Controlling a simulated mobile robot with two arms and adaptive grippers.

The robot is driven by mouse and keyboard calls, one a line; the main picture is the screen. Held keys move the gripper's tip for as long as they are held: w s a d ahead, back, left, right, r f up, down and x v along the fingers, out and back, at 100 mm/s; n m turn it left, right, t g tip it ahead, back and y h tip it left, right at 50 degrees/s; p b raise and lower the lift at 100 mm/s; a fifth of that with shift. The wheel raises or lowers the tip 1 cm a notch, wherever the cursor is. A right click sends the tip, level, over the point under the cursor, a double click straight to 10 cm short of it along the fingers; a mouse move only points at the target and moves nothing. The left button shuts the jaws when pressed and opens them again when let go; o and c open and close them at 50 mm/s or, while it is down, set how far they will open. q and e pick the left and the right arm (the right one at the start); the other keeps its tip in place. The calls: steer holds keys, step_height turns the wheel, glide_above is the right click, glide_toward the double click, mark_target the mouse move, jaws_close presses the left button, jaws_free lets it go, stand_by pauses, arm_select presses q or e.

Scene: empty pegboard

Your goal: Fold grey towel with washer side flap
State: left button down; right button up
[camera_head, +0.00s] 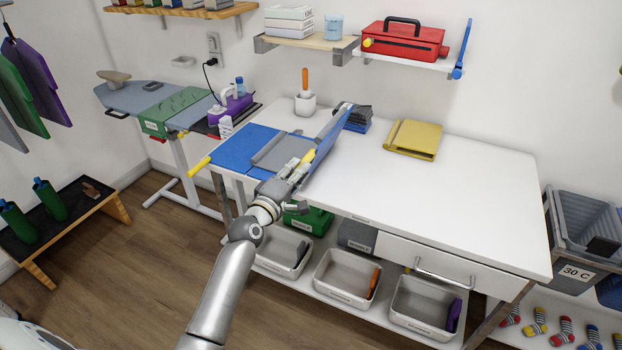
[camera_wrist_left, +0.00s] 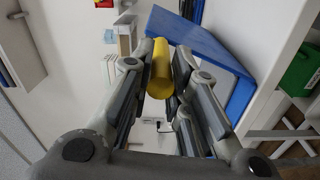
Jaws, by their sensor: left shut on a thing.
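The blue folding board (camera_head: 236,146) lies at the left end of the white table, with the grey towel (camera_head: 276,155) on it. Its right side flap (camera_head: 328,138) is raised and tilted, with a strip of grey cloth along its upper edge. My left gripper (camera_head: 302,163) is shut on this flap's yellow handle (camera_head: 308,156). In the left wrist view the yellow handle (camera_wrist_left: 159,70) sits between the fingers, with the blue flap (camera_wrist_left: 205,48) beside it. The arm hides part of the board's front. My right gripper is not in view.
Another yellow handle (camera_head: 200,166) sticks out at the board's left. The table's right half is clear.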

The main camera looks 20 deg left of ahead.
arm_select(q)
steer(key=a+n+b, duration=0.2)
steer(key=a+n, duration=0.6)
steer(key=a, duration=0.3)
steer(key=shift+w+a, duration=0.2)
steer(key=c, duration=1.3)
jaws_free()
steer(key=shift+f, duration=0.15)
steer(key=s, duration=1.2)
steer(key=shift+a, duration=0.15)
